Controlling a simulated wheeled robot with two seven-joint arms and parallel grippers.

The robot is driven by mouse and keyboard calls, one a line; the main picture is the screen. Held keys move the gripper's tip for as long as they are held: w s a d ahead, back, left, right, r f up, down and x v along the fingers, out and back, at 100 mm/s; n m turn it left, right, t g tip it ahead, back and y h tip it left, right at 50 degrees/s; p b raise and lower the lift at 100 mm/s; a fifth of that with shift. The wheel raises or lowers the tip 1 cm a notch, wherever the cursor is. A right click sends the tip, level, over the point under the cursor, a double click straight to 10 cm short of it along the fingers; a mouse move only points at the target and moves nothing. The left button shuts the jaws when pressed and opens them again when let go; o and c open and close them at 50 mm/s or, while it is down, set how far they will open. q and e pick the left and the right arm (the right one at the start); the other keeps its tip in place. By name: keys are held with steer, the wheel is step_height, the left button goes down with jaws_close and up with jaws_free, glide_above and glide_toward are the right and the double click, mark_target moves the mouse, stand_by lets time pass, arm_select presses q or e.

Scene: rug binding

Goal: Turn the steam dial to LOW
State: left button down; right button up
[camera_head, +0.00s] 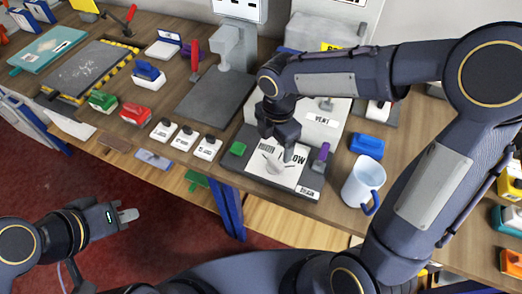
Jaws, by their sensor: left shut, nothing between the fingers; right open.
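The steam dial (273,169) is a small pale knob on a white plate (290,178) with printed labels, one reading LOW. The plate sits on a dark grey base on the workbench. My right gripper (278,146) is open and points down just above the dial and the back of the plate. It hides part of the plate and its labels. Contact with the dial and its exact setting cannot be told. My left gripper (128,215) is shut and empty, over the red floor in front of the bench.
A green block (238,148) and a purple lever (321,154) flank the plate. A light blue mug (363,183) and a blue block (367,145) stand to its right. Several white switch boxes (185,137) line the bench's front edge at left. A grey press (234,60) stands behind.

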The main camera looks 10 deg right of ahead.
mark_target(275, 161)
step_height(275, 161, down, 8)
steer(key=shift+r, duration=0.2)
steer(key=c, duration=1)
